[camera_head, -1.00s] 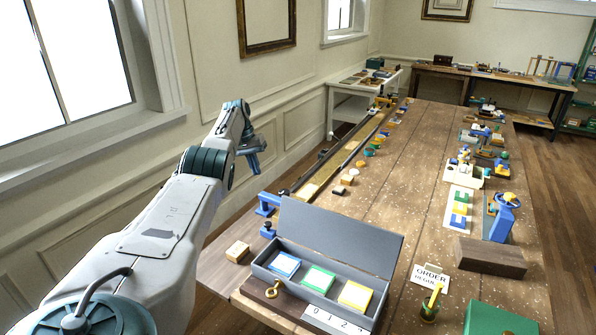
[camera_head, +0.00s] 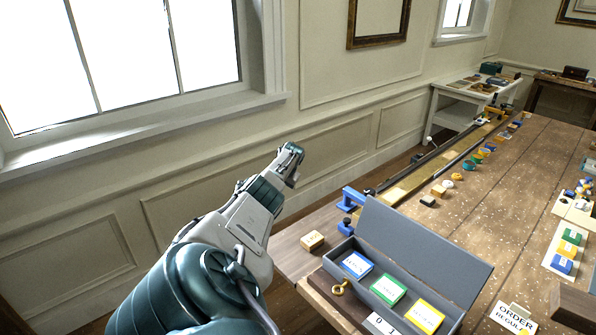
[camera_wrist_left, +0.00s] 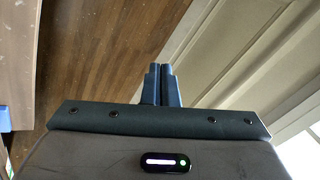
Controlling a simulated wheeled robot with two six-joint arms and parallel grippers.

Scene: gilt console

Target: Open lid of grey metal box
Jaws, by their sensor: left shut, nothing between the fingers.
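The grey metal box (camera_head: 392,312) sits at the near end of the long wooden table, with its lid (camera_head: 425,252) standing raised and tilted back. Inside lie a blue-edged card block (camera_head: 357,264), a green one (camera_head: 388,289) and a yellow one (camera_head: 425,315). A brass ring (camera_head: 339,287) shows at its front left. My left gripper (camera_head: 291,152) is off to the left of the box, past the table's edge, near the wall. In the left wrist view its two fingers (camera_wrist_left: 162,70) are together with nothing between them. My right gripper is not in view.
A small wooden block (camera_head: 312,241) and a blue clamp (camera_head: 351,198) are left of the box. A sign (camera_head: 510,318) lies to its right. Small parts line the table's left side. The window wall (camera_head: 180,220) is close to my left arm.

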